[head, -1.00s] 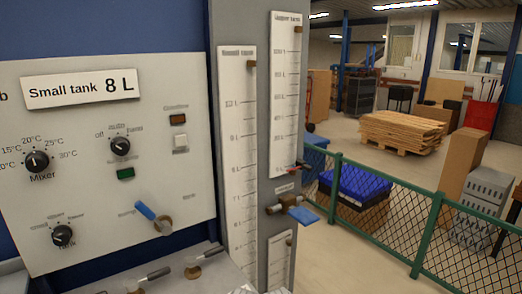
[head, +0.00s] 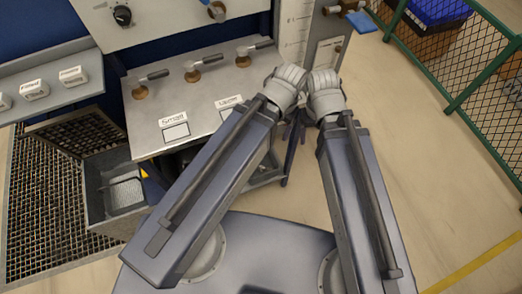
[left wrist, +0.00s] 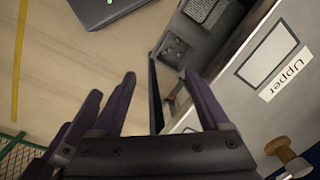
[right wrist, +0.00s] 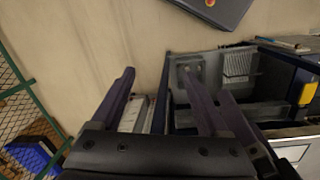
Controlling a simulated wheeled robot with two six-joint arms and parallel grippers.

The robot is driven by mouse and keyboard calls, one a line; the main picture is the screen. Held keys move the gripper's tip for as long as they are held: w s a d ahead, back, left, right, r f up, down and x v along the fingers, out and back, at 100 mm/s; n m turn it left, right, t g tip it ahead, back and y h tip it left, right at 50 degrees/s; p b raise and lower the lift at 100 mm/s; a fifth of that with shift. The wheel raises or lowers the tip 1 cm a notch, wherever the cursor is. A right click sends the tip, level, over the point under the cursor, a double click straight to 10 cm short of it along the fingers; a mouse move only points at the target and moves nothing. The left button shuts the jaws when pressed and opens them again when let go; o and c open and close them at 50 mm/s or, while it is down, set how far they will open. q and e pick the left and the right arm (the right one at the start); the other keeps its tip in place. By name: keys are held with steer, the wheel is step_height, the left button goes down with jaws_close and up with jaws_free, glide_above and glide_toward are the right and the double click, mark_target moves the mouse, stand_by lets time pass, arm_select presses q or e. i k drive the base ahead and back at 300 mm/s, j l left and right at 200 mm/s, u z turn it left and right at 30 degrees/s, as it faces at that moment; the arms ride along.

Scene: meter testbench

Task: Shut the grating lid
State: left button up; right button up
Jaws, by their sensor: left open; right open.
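The grating lid (head: 72,128), a dark mesh panel in a frame, appears raised and tilted at the far edge of an open grey pit (head: 112,190) at the left of the head view. Part of a grey basin also shows in the right wrist view (right wrist: 240,70). My left gripper (left wrist: 160,78) is open and empty, beside the bench panel marked Upper. My right gripper (right wrist: 158,75) is open and empty above the floor. In the head view both wrists are close together right of the bench, far from the lid. Their fingers are mostly hidden there.
A metal bench (head: 195,95) with several valve handles stands between the lid and my wrists. Floor grating (head: 35,220) lies around the pit at left. A grey shelf (head: 50,85) overhangs the lid's far side.

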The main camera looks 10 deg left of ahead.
mark_target(33, 130)
steer(key=k, duration=0.65)
steer(key=u, duration=4.1)
steer(key=i+l, duration=0.45)
steer(key=i, duration=0.15)
steer(key=i+l, duration=0.45)
steer(key=i, duration=0.15)
steer(key=i+l+z, duration=0.1)
steer(key=i+z, duration=0.25)
steer(key=i, duration=0.25)
steer(key=i+z, duration=0.35)
steer(key=i, duration=0.25)
steer(key=i+j+z, duration=0.35)
steer(key=i, duration=0.2)
steer(key=i+l+z, duration=0.25)
steer(key=i+z, duration=0.15)
steer(key=i, duration=0.2)
steer(key=i+z, duration=0.45)
steer(key=i, duration=0.15)
steer(key=i+j+z, duration=0.1)
steer(key=i+z, duration=0.3)
steer(key=i, duration=0.25)
